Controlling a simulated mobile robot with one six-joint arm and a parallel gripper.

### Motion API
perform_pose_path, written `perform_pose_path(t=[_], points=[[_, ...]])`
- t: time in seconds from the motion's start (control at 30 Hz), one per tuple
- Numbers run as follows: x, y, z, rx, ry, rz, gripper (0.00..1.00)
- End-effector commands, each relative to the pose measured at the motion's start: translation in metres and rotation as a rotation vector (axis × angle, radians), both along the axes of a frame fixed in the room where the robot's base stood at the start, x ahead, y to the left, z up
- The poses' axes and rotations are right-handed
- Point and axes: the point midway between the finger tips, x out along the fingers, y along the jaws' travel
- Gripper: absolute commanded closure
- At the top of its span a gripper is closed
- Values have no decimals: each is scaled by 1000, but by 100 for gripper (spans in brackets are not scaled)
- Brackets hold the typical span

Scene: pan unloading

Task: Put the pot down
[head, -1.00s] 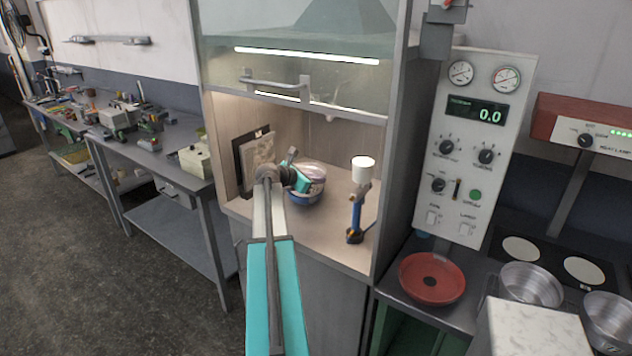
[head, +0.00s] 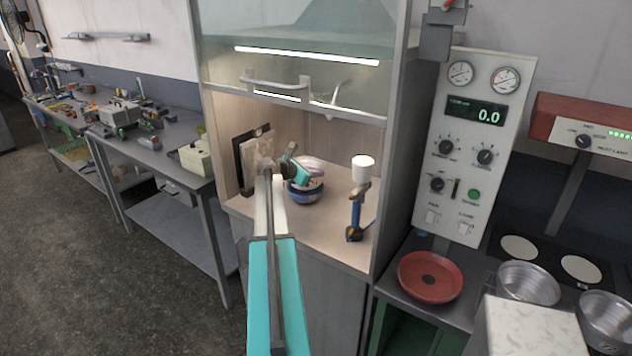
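A blue pot (head: 304,196) with a pale, pinkish rounded thing (head: 311,170) at its top sits inside the lit cabinet, on or just over its wooden floor. I cannot tell whether it touches the floor. My gripper (head: 294,160) is at the pot's upper left, and my teal and dark wrist covers part of the pot's left side. The fingertips are too small and hidden to show whether they are open or hold the pot.
A blue stand with a white cup (head: 363,170) stands right of the pot. A tilted board (head: 256,155) leans at the cabinet's left wall. The raised glass sash (head: 300,65) hangs above. A red pan (head: 430,277) and silver pans (head: 527,283) lie outside at right.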

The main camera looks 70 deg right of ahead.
Motion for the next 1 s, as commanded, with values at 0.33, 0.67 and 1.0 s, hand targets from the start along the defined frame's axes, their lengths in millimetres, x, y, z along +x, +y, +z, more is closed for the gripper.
perform_pose_path(t=[0.33,0.67,1.0], points=[[1,-2,-29,0,1,0,100],[1,-2,-34,-1,0,1,100],[1,-1,-35,0,0,1,76]])
